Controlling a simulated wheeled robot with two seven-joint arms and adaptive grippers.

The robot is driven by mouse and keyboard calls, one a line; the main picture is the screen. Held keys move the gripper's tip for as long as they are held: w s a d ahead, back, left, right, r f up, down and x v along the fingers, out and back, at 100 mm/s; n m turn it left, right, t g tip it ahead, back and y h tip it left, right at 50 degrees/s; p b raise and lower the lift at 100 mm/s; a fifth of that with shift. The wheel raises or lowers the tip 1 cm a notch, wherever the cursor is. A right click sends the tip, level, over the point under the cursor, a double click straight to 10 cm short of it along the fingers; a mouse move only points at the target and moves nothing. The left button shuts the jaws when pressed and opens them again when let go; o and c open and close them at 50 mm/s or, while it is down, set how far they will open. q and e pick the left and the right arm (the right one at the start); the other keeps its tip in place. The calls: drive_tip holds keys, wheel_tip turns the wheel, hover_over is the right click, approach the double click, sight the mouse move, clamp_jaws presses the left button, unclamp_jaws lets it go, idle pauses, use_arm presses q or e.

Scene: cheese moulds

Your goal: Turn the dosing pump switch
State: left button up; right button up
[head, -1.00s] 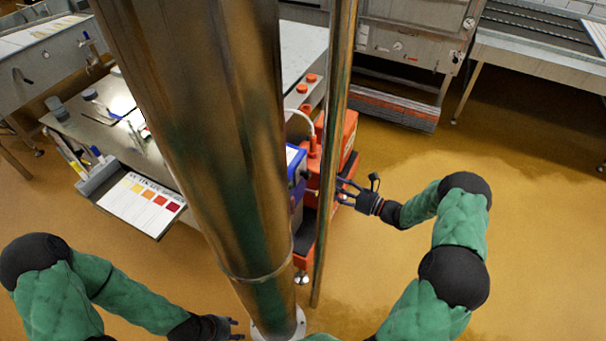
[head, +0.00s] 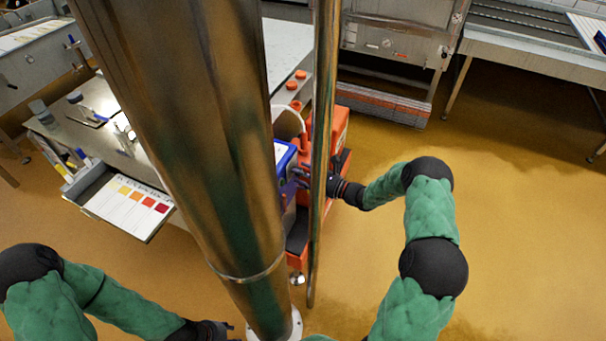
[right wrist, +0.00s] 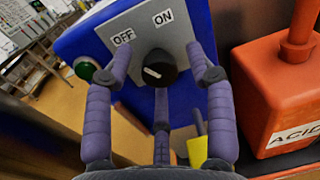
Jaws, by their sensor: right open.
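The dosing pump is a blue box (right wrist: 85,45) with a grey switch plate (right wrist: 180,20) marked OFF and ON. Its black rotary switch (right wrist: 158,68) has a white pointer mark and sits in the middle of the right wrist view. In the head view the blue pump (head: 285,160) is partly hidden by the large metal column. My right gripper (right wrist: 165,75) is open, with its purple fingers spread around the switch; I cannot tell whether they touch it. In the head view the right gripper (head: 304,178) reaches behind the thin pole. My left gripper (head: 228,326) is low at the bottom, mostly hidden.
A red container marked ACID (right wrist: 275,95) stands right of the pump. A green button (right wrist: 84,68) is on the pump's left. A thin vertical pole (head: 322,130) and the large column (head: 180,120) stand in front. Open floor (head: 520,220) lies to the right.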

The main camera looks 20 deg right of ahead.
drive_tip(key=shift+c, duration=0.3)
clamp_jaws()
drive_tip(key=shift+m+g+p, duration=0.5)
drive_tip(key=shift+m+p, duration=3.2)
drive_tip(key=shift+m, duration=2)
drive_tip(key=shift+s, duration=0.1)
